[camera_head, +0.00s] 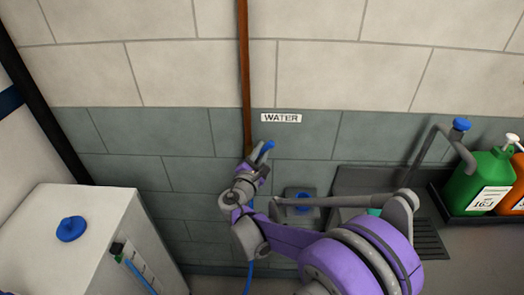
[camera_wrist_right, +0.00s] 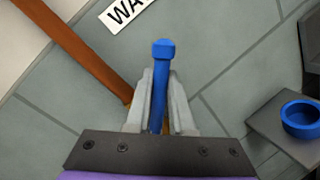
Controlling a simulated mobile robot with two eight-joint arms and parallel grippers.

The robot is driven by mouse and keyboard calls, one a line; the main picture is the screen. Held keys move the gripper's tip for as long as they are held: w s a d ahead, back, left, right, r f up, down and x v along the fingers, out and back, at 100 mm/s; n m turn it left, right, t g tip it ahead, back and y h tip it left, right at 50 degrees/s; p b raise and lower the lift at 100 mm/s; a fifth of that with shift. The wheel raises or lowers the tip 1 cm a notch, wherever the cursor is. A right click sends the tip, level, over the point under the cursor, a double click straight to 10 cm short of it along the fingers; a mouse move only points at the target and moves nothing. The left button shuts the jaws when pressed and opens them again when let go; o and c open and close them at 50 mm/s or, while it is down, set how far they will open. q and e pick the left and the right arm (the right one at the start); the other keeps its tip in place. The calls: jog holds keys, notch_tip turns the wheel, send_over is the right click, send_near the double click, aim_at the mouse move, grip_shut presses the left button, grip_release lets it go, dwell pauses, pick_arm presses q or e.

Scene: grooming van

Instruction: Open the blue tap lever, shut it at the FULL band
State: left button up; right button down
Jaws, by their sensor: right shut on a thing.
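The blue tap lever (camera_head: 268,146) is on the wall at the brown pipe, just below the WATER sign (camera_head: 281,118). My right gripper (camera_head: 258,153) is shut on this lever. The tap body is hidden behind my gripper. A white tank (camera_head: 75,220) with a blue cap (camera_head: 71,228) stands at the lower left. A gauge strip (camera_head: 140,275) runs down its side; no FULL band can be made out. My left gripper is not in view.
The brown pipe (camera_head: 244,60) runs down the wall. A blue hose (camera_head: 249,280) hangs below my gripper. A sink with a faucet (camera_head: 440,135) and green (camera_head: 478,185) and orange bottles stand farther right.

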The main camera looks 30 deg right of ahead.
dwell(0.9)
jog(key=shift+s+d+f+m+y, duration=0.2)
jog(key=shift+f+m+y, duration=0.4)
jog(key=shift+m, duration=0.75)
jog(key=shift+s+d+f+m+y, duration=0.15)
jog(key=shift+d+f+m+y, duration=0.15)
jog(key=shift+f+m, duration=0.9)
jog(key=shift+s+d+f+m+y, duration=0.2)
jog(key=shift+f+m+y, duration=0.25)
jog(key=shift+m, duration=1.1)
jog(key=c, duration=0.8)
grip_release()
jog(key=v, duration=1)
jog(key=shift+s+a+r, duration=0.15)
jog(key=shift+a, duration=0.2)
